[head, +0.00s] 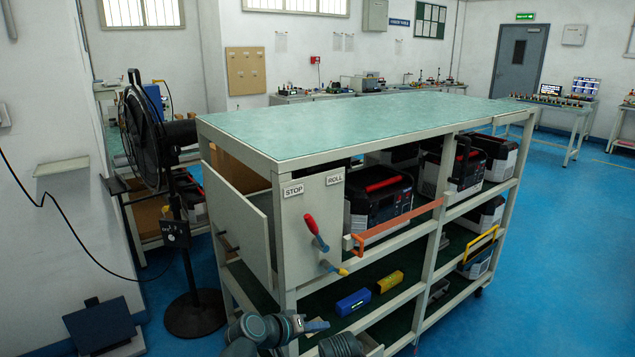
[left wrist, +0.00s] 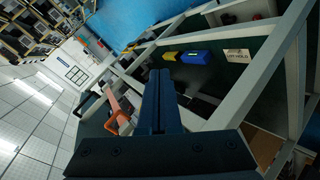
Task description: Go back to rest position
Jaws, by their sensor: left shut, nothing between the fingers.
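My left arm comes in at the bottom of the head view, and its gripper (head: 318,324) is beside the near end post of the rack, at lower shelf height. In the left wrist view the left gripper's fingers (left wrist: 160,100) are together with nothing between them. The rack (head: 360,122) has a green top and shelves of black and grey power units (head: 380,195). A lever with a red grip (head: 316,232) and a lever with a yellow tip (head: 333,267) are on its end panel, under STOP and ROLL labels. My right gripper does not show.
A blue block (head: 353,302) and a yellow block (head: 390,281) lie on the lower shelf; both show in the left wrist view. An orange bar (head: 400,224) crosses the rack's front. A black fan (head: 150,140) stands left of it. Blue floor (head: 540,260) is clear at right.

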